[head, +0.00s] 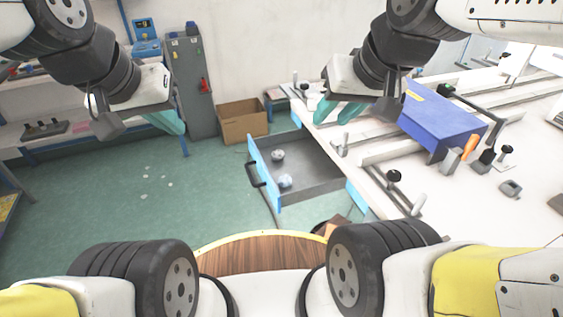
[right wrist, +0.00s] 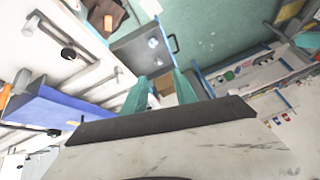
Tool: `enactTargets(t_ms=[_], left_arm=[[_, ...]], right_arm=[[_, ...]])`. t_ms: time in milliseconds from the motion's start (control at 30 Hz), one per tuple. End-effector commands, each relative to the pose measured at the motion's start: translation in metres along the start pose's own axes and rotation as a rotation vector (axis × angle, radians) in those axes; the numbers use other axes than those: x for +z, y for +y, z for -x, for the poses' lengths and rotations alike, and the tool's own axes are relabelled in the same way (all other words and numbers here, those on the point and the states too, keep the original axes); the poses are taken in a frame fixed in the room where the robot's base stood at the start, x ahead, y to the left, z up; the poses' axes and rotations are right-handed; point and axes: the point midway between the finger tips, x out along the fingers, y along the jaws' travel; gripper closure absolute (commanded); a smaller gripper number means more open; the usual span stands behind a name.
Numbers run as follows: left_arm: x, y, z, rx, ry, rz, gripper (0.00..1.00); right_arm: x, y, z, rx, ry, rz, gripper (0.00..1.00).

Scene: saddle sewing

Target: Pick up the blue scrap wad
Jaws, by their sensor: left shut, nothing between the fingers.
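A pale blue crumpled wad (head: 285,181) lies in the open grey drawer (head: 312,172), near its blue front panel. A greyer wad (head: 278,155) lies further back in the same drawer. Both wads also show as small pale lumps in the right wrist view, where their colours are hard to tell apart. My right gripper (head: 338,110) is open and empty, above and beyond the drawer near the workbench edge. Its teal fingers stand apart in the right wrist view (right wrist: 162,90). My left gripper (head: 165,122) is shut and empty, well left of the drawer over the floor.
The workbench (head: 375,175) to the right carries clamps, a blue box (head: 440,115) and an orange-handled tool (head: 470,146). A cardboard box (head: 243,122) and grey cabinet (head: 190,85) stand behind the drawer. White scraps (head: 147,177) dot the open green floor at left.

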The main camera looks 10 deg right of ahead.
Motion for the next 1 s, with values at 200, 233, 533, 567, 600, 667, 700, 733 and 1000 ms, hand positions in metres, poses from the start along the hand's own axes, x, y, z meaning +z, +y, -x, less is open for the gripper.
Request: enactTargets(t_ms=[200, 233, 533, 567, 600, 667, 700, 733, 1000], left_arm=[[0.000, 0.000, 0.000, 0.000, 0.000, 0.000, 1.00], [0.000, 0.000, 0.000, 0.000, 0.000, 0.000, 1.00], [0.000, 0.000, 0.000, 0.000, 0.000, 0.000, 1.00], [0.000, 0.000, 0.000, 0.000, 0.000, 0.000, 1.00], [0.000, 0.000, 0.000, 0.000, 0.000, 0.000, 1.00], [0.000, 0.000, 0.000, 0.000, 0.000, 0.000, 1.00], [0.000, 0.000, 0.000, 0.000, 0.000, 0.000, 1.00], [0.000, 0.000, 0.000, 0.000, 0.000, 0.000, 1.00], [0.000, 0.000, 0.000, 0.000, 0.000, 0.000, 1.00]], right_arm=[[-0.001, 0.000, 0.000, 0.000, -0.001, -0.001, 0.52], [-0.002, 0.000, -0.001, -0.001, -0.004, -0.002, 0.46], [-0.047, 0.001, -0.056, -0.015, -0.133, -0.077, 0.42], [-0.053, 0.001, -0.066, -0.013, -0.151, -0.090, 0.42], [-0.059, 0.001, -0.080, -0.011, -0.175, -0.103, 0.42], [-0.069, 0.002, -0.102, -0.004, -0.209, -0.125, 0.42], [-0.074, 0.002, -0.117, 0.003, -0.232, -0.138, 0.42], [-0.077, 0.002, -0.129, 0.008, -0.249, -0.148, 0.42], [-0.085, 0.007, -0.251, 0.091, -0.396, -0.217, 0.42]])
